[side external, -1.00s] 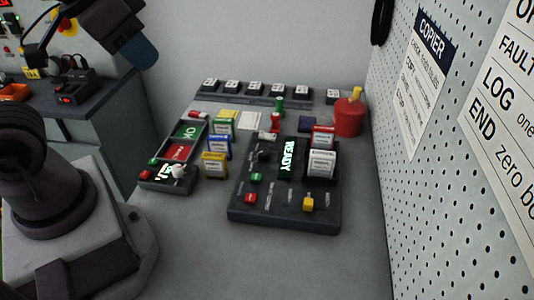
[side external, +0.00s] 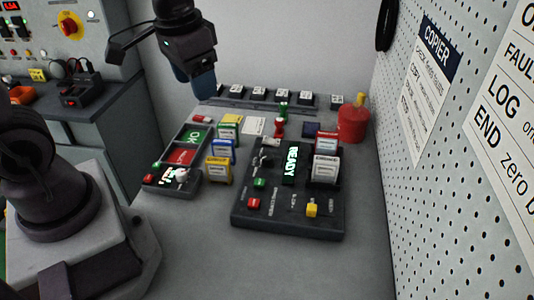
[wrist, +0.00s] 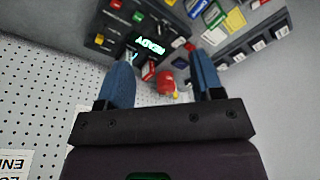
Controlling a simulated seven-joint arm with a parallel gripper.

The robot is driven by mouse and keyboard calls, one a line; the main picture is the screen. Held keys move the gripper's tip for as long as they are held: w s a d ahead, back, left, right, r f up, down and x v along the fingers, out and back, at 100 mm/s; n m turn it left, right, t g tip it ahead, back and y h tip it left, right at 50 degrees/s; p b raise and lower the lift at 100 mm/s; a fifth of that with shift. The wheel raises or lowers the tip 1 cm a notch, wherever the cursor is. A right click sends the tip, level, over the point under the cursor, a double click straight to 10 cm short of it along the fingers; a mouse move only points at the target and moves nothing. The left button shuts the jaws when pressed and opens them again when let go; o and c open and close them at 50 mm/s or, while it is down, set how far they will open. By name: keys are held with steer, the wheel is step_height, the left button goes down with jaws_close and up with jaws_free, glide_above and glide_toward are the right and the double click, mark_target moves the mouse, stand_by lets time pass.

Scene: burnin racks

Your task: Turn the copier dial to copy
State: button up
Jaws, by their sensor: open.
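The copier (side external: 245,215) is a dark box on the grey bench with a lit READY display (side external: 291,163). A small dark knob (side external: 262,162) stands left of the display; it looks like the dial, but its setting is too small to read. White-labelled cartridges (side external: 324,170) stand in the copier's right side. My gripper (side external: 205,88) is high above the bench's back left, apart from the copier. In the wrist view my gripper (wrist: 163,75) has its two blue fingers spread with nothing held, and the READY display (wrist: 151,46) shows beyond them.
A control box with an OK display (side external: 193,136) and several coloured cartridges (side external: 219,170) stand left of the copier. A red container (side external: 352,122) is behind it on the right. A pegboard wall (side external: 455,210) bounds the right. The bench front is clear.

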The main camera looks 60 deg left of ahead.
mark_target(267, 156)
steer(key=w+f+n+g, duration=0.2)
steer(key=w+f+n, duration=0.2)
steer(key=w+f, duration=0.95)
steer(key=shift+h, duration=0.4)
steer(key=f, duration=0.3)
steer(key=w+f, duration=0.1)
steer(key=f, duration=0.7)
steer(key=shift+w+a, duration=0.15)
steer(key=shift+a, duration=0.1)
steer(key=c, duration=0.9)
